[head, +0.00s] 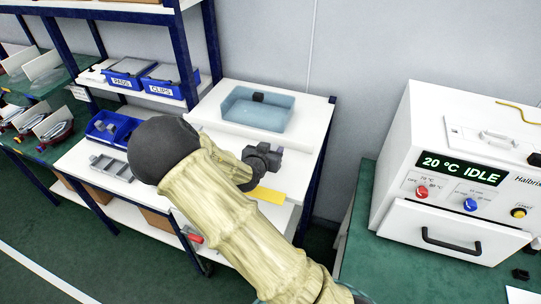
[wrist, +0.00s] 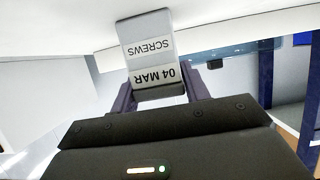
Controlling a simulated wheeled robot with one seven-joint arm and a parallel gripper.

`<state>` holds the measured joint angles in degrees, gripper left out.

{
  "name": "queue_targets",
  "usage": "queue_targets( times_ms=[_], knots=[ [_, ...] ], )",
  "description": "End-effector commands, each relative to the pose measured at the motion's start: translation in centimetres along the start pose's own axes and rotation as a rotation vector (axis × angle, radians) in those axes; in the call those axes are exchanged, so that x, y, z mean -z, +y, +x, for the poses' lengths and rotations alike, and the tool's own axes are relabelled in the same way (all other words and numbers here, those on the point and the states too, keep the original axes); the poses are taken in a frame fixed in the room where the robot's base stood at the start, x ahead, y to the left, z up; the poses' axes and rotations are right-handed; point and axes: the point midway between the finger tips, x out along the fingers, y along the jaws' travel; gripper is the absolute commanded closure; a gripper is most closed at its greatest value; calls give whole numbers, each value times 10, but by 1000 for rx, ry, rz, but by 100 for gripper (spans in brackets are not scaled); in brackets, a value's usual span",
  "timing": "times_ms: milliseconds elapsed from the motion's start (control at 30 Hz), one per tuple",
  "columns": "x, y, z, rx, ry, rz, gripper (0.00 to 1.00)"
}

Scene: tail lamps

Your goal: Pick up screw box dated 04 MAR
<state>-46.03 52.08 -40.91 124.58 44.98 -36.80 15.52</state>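The screw box (wrist: 150,50) is in the middle of the wrist view. It is light grey, and its white label reads "SCREWS" and "04 MAR" upside down. My gripper (wrist: 160,92) has one dark finger on each side of the box's near end, with no clear gap, and looks shut on it. In the head view my gripper (head: 262,160) is over the white bench, right of my pale arm sleeve. I cannot make out the box or its label clearly there, nor whether its far end touches the white surface.
The white bench (head: 228,138) bears a clear blue tub (head: 257,110) at the back, a yellow strip (head: 266,194), a blue bin (head: 112,128) and a grey divided tray (head: 110,167). PADS and CLIPS bins sit on the shelf. A white oven (head: 440,170) stands right.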

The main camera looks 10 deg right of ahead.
Motion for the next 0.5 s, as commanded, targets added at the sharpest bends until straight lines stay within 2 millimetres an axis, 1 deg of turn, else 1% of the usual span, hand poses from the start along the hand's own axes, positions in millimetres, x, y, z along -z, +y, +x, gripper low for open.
queue_targets(
  times_ms=[33, 100, 133, 367, 500],
  knots=[
    [0, 0, 0, 0, 0, 0, 64],
    [0, 0, 0, 0, 0, 0, 78],
    [0, 0, 0, 0, 0, 0, 82],
    [1, 0, 0, 0, 1, 1, 82],
    [6, -1, -2, 1, 2, 4, 82]
  ],
)
